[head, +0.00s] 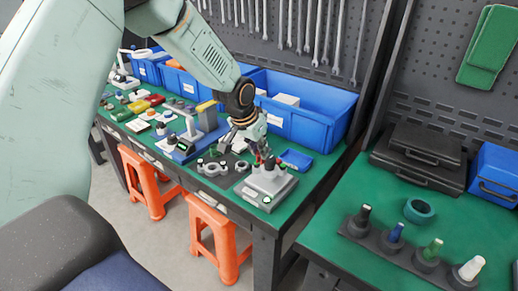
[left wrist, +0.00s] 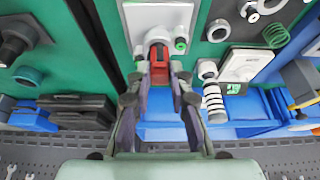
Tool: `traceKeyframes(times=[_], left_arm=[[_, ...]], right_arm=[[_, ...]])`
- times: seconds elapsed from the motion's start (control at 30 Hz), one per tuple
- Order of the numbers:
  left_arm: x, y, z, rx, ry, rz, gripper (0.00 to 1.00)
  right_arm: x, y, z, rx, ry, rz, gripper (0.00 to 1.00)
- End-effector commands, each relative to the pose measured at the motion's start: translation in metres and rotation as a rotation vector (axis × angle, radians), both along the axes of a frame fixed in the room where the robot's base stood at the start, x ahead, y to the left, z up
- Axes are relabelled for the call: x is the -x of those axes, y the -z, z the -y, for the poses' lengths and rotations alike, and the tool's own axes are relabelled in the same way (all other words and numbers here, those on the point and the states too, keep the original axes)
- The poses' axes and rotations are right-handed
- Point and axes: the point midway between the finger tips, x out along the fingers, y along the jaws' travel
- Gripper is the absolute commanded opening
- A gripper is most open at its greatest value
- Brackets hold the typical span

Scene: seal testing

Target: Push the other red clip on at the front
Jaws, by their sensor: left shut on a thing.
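The grey test unit (head: 264,194) stands near the right end of the green bench, with dark posts and a small green button on it. It also shows at the top of the left wrist view (left wrist: 174,14). My left gripper (head: 257,150) reaches down over the unit's back left part. The other clip is not clear. My right gripper is out of view.
A large blue bin (head: 310,122) stands behind the unit, and a small blue tray (head: 296,159) lies beside it. Orange stools (head: 212,232) stand under the bench. A second bench holds several fittings on a rack (head: 393,250).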

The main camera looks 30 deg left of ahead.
Motion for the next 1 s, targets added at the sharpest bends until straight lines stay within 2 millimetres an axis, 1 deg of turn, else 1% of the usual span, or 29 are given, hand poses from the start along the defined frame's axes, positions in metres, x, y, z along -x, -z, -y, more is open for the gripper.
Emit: traceKeyframes(times=[0.23,0.37,0.57,0.8,0.9,1.0], left_arm=[[-0.004,0.001,-0.001,0.001,0.024,0.000,0.00],[-0.005,0.005,-0.002,0.001,0.027,-0.001,0.00],[-0.004,0.020,-0.001,0.000,0.026,-0.001,0.00],[-0.002,0.044,-0.001,0.000,0.025,0.000,0.00],[-0.001,0.052,-0.001,0.000,0.025,0.000,0.00],[-0.001,0.056,0.000,0.001,0.024,0.000,0.00]], right_arm=[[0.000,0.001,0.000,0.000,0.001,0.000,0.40],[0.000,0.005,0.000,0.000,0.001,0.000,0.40],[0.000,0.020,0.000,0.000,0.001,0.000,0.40],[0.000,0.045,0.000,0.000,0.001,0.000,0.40],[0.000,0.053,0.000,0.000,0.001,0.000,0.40],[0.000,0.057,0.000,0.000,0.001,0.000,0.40]])
